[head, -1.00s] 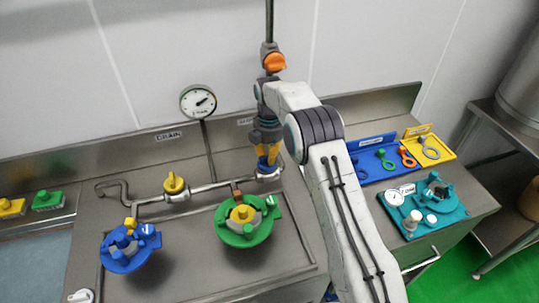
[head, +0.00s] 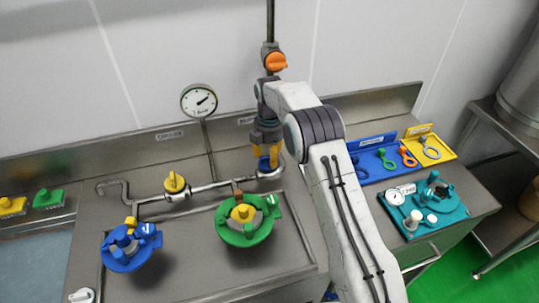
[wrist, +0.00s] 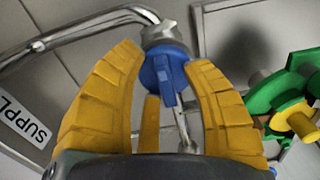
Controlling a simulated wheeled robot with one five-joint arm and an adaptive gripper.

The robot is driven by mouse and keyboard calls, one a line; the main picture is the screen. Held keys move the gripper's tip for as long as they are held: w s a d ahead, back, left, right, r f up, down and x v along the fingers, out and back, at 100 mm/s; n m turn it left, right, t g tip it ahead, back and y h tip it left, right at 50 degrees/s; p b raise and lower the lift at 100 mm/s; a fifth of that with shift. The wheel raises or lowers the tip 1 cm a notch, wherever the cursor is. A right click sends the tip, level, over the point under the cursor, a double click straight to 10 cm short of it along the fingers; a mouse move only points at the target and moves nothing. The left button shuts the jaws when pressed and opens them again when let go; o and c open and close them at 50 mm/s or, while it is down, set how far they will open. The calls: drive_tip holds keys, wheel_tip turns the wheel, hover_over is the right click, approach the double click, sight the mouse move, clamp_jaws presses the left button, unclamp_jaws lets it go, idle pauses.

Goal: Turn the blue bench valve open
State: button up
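The blue bench valve (head: 264,164) sits at the right end of the steel pipe, below my gripper (head: 267,157). In the wrist view the valve's blue handle (wrist: 163,76) has a raised bar and lies between the tips of my yellow fingers (wrist: 163,62). The fingers stand apart on both sides of it, with gaps visible. My gripper is open and points down. The head view shows only part of the valve, as the fingers cover some of it.
A yellow valve (head: 174,183) is on the same pipe to the left, beneath a round gauge (head: 199,101). A green-lidded unit (head: 244,232) stands close in front, and a blue one (head: 126,257) farther left. Trays and a teal fixture are at right.

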wheel_tip(320, 180, up, 12)
idle(1.0)
idle(0.4)
